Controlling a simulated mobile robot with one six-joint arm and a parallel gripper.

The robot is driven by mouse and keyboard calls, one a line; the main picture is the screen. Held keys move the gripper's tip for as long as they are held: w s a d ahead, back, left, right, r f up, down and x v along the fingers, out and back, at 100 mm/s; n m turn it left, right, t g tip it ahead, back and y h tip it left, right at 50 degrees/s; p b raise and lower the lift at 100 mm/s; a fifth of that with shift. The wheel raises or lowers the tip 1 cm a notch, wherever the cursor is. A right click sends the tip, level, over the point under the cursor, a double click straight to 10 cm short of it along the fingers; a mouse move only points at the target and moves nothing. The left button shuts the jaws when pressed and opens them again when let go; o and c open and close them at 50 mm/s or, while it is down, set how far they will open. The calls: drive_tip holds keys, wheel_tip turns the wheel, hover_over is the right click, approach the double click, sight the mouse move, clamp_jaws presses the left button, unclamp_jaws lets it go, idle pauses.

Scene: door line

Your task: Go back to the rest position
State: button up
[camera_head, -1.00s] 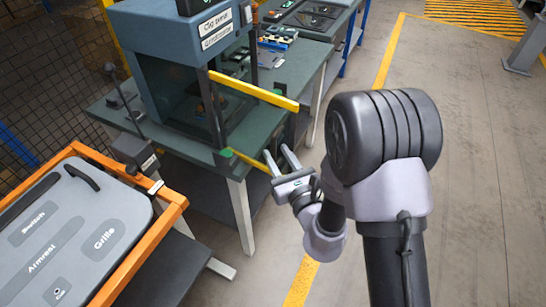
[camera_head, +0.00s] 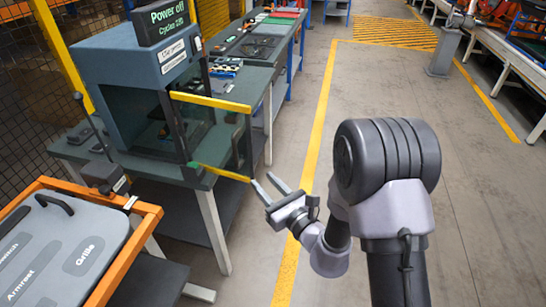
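My gripper (camera_head: 267,188) is open and empty, its two fingers apart and pointing up and left. It is in the air just right of the machine's open glass door, close to the lower yellow edge bar of the door (camera_head: 221,172). I cannot tell whether a fingertip touches the door. The blue-grey machine (camera_head: 117,62) stands on a dark green table (camera_head: 252,84). The inside of the machine shows only dimly through the glass.
An orange-framed grey panel (camera_head: 75,240) with a black handle stands at the lower left. A mesh fence (camera_head: 35,75) is behind it. More benches (camera_head: 262,38) run toward the back. A grey post (camera_head: 443,52) and conveyor are at the right. The floor (camera_head: 400,95) between is clear.

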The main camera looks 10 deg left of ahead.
drive_tip(key=s+a+r+n+g+y, duration=0.4)
drive_tip(key=s+r+n+g, duration=0.15)
drive_tip(key=r, duration=0.25)
drive_tip(key=s+d+r+n+g+h+b, duration=0.1)
drive_tip(key=s+r+n+g, duration=0.1)
drive_tip(key=s+n+g, duration=0.45)
drive_tip(key=s+d+r+n+g+h+b, duration=0.15)
drive_tip(key=s+n, duration=0.25)
drive_tip(key=s, duration=0.5)
drive_tip(key=s+d+n+t+h, duration=0.2)
drive_tip(key=d+h, duration=0.4)
drive_tip(key=d, duration=0.5)
drive_tip(key=s+d+f+n+t+h, duration=0.1)
drive_tip(key=s+d+n+t+h, duration=0.2)
drive_tip(key=d+h, duration=0.3)
drive_tip(key=d+n+t, duration=0.1)
drive_tip(key=d, duration=0.4)
drive_tip(key=shift+f+n+b, duration=0.25)
drive_tip(key=shift+n+b, duration=0.15)
drive_tip(key=shift+s, duration=0.1)
drive_tip(key=shift+c, duration=0.3)
